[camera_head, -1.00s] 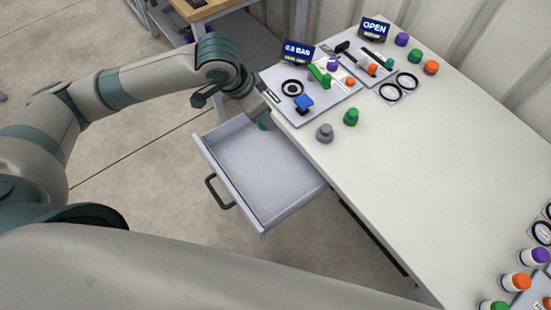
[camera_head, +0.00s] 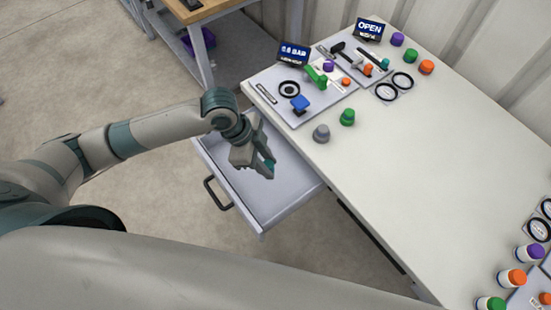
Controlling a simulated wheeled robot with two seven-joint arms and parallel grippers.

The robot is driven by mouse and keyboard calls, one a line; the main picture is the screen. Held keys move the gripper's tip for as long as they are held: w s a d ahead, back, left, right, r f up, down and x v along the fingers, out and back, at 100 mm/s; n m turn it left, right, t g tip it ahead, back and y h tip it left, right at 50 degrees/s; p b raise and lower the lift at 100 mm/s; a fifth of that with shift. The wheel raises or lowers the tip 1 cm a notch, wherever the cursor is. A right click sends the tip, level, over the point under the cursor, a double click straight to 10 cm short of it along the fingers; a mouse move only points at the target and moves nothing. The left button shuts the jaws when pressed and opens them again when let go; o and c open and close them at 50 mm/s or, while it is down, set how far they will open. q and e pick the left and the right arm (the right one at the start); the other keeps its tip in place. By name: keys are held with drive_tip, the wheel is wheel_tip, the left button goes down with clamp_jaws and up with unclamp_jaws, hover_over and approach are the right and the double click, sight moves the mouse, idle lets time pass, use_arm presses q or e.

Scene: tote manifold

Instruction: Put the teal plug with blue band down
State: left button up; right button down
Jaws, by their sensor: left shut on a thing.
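My left gripper (camera_head: 265,172) is over the open drawer (camera_head: 293,200), pointing down, and is shut on a small teal thing, the teal plug (camera_head: 271,165). Only a bit of the plug shows between the fingers; I cannot make out its blue band. I cannot tell whether the plug touches the drawer floor. The visible part of the drawer floor is bare. My right gripper is not in view.
The white table (camera_head: 415,165) has a grey plug (camera_head: 321,133) and a green plug (camera_head: 347,117) near its left edge. A panel (camera_head: 270,96) with a blue valve handle (camera_head: 300,103) stands behind them. The table's middle is clear. A black handle (camera_head: 218,193) is on the drawer front.

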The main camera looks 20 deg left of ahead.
use_arm(q)
drive_tip(key=shift+f, duration=0.1)
drive_tip(key=shift+f, duration=0.3)
drive_tip(key=shift+f+p, duration=0.45)
drive_tip(key=shift+f, duration=2.3)
drive_tip(key=shift+f+p, duration=0.3)
drive_tip(key=shift+f, duration=1.55)
drive_tip(key=shift+f, duration=0.15)
